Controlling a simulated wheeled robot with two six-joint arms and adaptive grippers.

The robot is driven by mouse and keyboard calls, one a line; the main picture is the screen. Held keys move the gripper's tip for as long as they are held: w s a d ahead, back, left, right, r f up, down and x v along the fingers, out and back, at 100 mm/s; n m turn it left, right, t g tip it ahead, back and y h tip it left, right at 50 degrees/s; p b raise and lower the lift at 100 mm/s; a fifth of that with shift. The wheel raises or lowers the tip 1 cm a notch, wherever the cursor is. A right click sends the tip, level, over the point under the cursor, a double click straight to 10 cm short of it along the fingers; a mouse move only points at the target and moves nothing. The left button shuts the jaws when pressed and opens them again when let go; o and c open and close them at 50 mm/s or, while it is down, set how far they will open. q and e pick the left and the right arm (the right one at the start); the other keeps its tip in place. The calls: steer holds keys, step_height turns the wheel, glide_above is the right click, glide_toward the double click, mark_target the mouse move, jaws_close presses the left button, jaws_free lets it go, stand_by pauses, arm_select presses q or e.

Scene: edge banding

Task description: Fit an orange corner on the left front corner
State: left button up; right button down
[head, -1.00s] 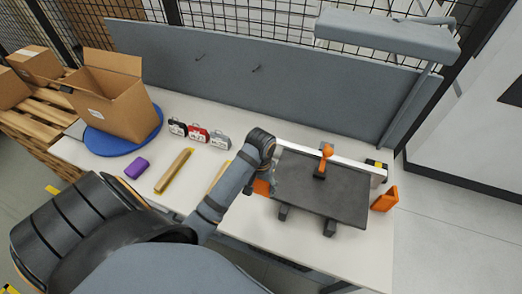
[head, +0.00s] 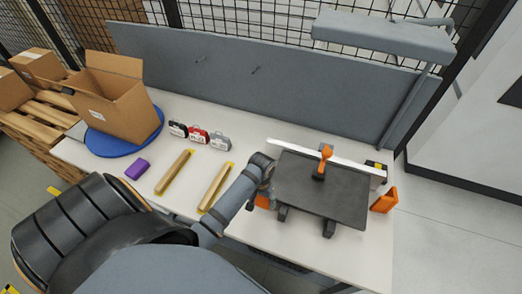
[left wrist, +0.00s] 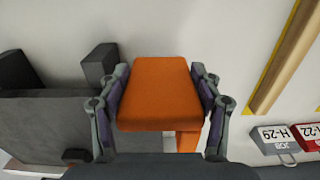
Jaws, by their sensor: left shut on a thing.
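My left gripper (left wrist: 160,100) is shut on an orange corner (left wrist: 163,92), which sits between its two fingers in the left wrist view. In the head view the left gripper (head: 261,194) is low at the left side of the dark grey panel (head: 325,195), toward its front left corner. The held orange corner shows there only as a small patch, mostly hidden. The panel (left wrist: 45,122) also shows beside the gripper in the left wrist view; I cannot tell whether the corner touches it. My right gripper is not in view.
The panel rests on dark supports (head: 329,228), with an orange clamp (head: 324,160) and white rail (head: 330,160) at its back. Another orange corner piece (head: 384,200) stands at right. Yellow-edged strips (head: 215,188), small cases (head: 198,134) and a purple block (head: 137,169) lie left.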

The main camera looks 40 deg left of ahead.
mark_target(261, 205)
arm_select(q)
steer(key=shift+f, duration=0.5)
step_height(261, 205, down, 3)
steer(key=b, duration=0.2)
steer(key=shift+r+b, duration=0.1)
steer(key=shift+b, duration=0.3)
steer(key=shift+w+d+r, duration=0.15)
steer(key=shift+w+d, duration=0.1)
steer(key=shift+w, duration=0.1)
steer(key=shift+w+d, duration=0.2)
steer(key=shift+w, duration=0.15)
steer(key=o, duration=0.9)
